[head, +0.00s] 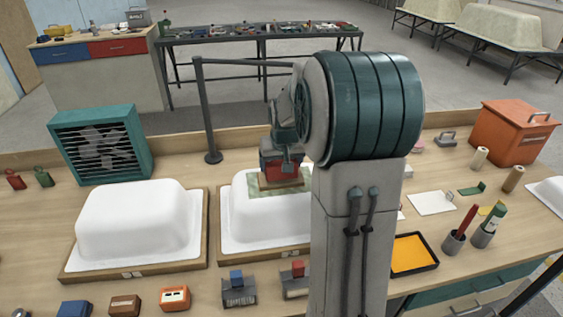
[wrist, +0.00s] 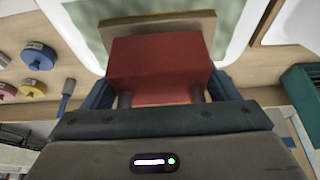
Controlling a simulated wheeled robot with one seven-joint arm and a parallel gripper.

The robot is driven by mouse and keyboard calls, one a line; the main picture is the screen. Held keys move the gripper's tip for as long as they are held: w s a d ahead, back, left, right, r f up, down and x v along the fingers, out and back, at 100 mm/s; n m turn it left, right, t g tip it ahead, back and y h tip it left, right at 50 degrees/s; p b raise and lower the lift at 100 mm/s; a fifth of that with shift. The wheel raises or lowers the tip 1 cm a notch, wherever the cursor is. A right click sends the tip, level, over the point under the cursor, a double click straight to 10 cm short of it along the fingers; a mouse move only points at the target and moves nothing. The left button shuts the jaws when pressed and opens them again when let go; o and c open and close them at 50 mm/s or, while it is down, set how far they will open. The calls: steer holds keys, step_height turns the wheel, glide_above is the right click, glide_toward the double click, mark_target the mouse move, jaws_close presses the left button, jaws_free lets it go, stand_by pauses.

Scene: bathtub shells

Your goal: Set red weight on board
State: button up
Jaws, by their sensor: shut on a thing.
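The red weight (head: 270,164) is a red block with a dark top, between the fingers of my gripper (head: 281,156), over the right white tub shell (head: 250,231). It fills the middle of the wrist view (wrist: 158,62), where my gripper (wrist: 160,92) is shut on it with a blue finger at each side. A thin brown wooden board (head: 264,185) lies under the weight on a pale green patch (head: 296,188) atop the shell; its edge shows in the wrist view (wrist: 185,22). I cannot tell whether the weight touches the board. My arm hides the shell's right side.
Another white shell (head: 138,222) stands on a wooden base at left, near a teal fan (head: 100,140). A dark post (head: 205,110) rises behind the right shell. Small blocks line the front edge. An orange tray (head: 411,253) and tool cups lie right of my arm.

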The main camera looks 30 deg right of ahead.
steer(key=shift+w, duration=0.1)
steer(key=o, duration=2)
steer(key=shift+c, duration=0.2)
steer(key=shift+s+f, duration=0.25)
steer(key=shift+f, duration=0.05)
steer(key=b+v, duration=0.1)
steer(key=v, duration=1.3)
steer(key=s+a+f+n, duration=0.1)
steer(key=s+a+f, duration=0.2)
steer(key=s, duration=0.3)
steer(key=s+a+f+n, duration=0.1)
steer(key=s+a+f, duration=0.2)
steer(key=s+a, duration=0.3)
steer(key=s+a+f+n+g+y, duration=0.1)
steer(key=s+a+f, duration=0.2)
steer(key=s+a, duration=0.2)
steer(key=shift+s, duration=1.2)
